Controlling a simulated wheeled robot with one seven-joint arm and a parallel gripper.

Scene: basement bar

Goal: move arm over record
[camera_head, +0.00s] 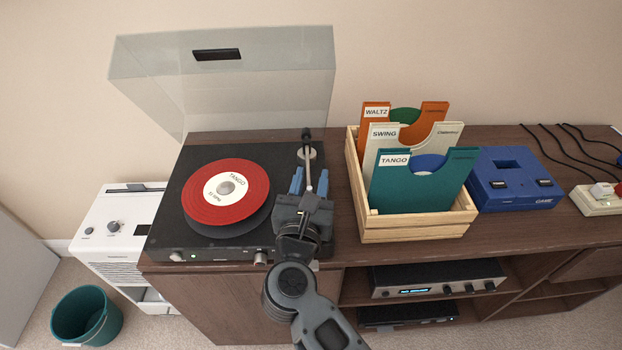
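The record player (180,239) stands on the left of the cabinet with its clear lid (260,90) up. A red record (205,211) labelled TANGO lies on its platter. The tonearm (308,150) is at the right side of the deck, off the record, pointing toward the front. My gripper (310,182) is over the deck's right front, to the right of the record. Its two blue fingers are apart, one on each side of the tonearm's front end. Whether either finger touches the tonearm cannot be told. My gripper's body hides the deck's front right corner.
A wooden crate (420,228) with WALTZ, SWING and TANGO sleeves stands close to the right. A blue game console (512,190) and a power strip (598,205) are beyond it. An amplifier (437,280) sits on the shelf below. The raised lid stands behind the deck.

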